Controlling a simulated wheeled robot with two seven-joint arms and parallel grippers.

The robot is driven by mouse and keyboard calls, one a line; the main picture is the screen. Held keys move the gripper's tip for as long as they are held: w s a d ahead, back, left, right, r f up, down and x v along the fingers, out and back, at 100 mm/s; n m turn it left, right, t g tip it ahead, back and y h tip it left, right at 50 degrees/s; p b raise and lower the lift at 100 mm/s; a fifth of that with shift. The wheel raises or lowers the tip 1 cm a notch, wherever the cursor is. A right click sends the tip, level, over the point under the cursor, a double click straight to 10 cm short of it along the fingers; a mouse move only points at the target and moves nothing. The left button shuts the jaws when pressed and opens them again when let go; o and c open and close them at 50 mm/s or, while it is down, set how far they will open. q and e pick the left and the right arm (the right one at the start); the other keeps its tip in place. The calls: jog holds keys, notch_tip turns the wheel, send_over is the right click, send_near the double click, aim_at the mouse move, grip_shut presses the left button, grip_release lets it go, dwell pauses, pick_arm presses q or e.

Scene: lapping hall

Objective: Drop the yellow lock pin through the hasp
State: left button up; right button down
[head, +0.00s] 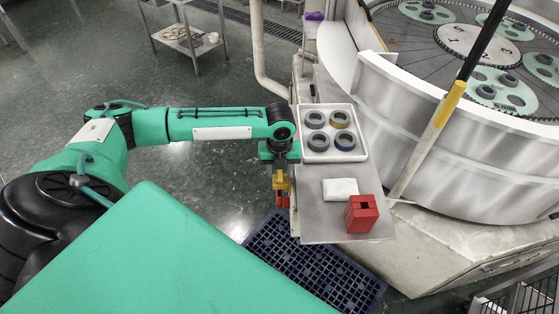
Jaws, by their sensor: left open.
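My left gripper (280,172) is over the left edge of the steel shelf, pointing down, and it is open. A small yellow piece (281,181), which looks like the lock pin, shows right at its fingertips. Just below the yellow piece is a small red part (282,201) at the shelf's edge, perhaps the hasp. The gripper hides part of this spot, so I cannot tell whether the yellow piece is through the red part. My right gripper is not in view.
The steel shelf (312,222) holds a white tray (331,111) with several dark rings, a white cloth (340,189) and a red block (361,214) with a square hole. A large round machine (450,150) stands behind. A dark blue floor grid (310,262) lies below.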

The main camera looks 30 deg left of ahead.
pick_arm(q)
notch_tip(320, 180, up, 14)
jog(key=b, duration=0.4)
jog(key=shift+f, duration=0.25)
